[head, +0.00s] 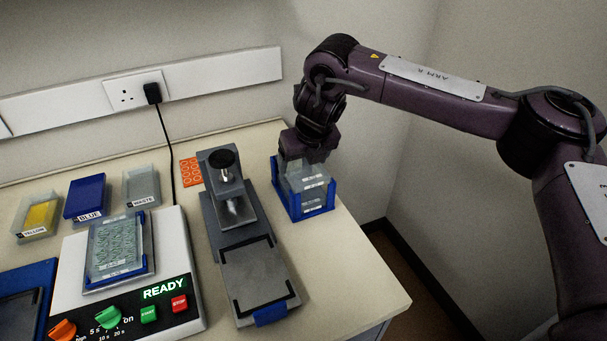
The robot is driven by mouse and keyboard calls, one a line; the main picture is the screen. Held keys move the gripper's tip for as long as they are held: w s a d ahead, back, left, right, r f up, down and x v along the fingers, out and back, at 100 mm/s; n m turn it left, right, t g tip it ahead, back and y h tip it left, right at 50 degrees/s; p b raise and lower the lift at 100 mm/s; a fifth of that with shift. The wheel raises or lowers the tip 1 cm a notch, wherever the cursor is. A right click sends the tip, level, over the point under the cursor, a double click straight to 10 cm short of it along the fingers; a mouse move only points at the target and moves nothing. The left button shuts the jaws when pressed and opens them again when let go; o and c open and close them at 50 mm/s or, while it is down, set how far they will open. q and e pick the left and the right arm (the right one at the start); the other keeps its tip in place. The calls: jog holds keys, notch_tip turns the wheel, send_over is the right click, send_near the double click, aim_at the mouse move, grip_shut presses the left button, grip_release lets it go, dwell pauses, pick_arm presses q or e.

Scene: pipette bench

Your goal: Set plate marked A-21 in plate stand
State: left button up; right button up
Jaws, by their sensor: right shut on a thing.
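The blue plate stand (329,205) is at the right end of the bench and holds a stack of clear plates (310,187) with white labels. The labels are too small to read, so I cannot tell which plate is marked A-21. My right gripper (305,162) reaches down over the back of the stand and is shut on a plate there. Its fingertips are mostly hidden, and I cannot tell whether the held plate rests on the stack. Another clear plate (115,245) sits on the white device at the left. My left gripper is not in view.
A grey press-like fixture (250,270) stands left of the stand. The white device (185,255) shows READY. Yellow (40,215), blue (86,198) and waste (141,186) bins line the back, near an orange rack (191,172). The bench's right edge is close to the stand.

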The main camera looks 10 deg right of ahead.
aim_at(304, 172)
notch_tip(304, 172, down, 4)
jog(key=shift+f+p, duration=0.1)
jog(key=shift+p, duration=0.25)
jog(key=shift+f, duration=0.3)
jog(key=shift+f, duration=0.15)
jog(key=o, duration=1)
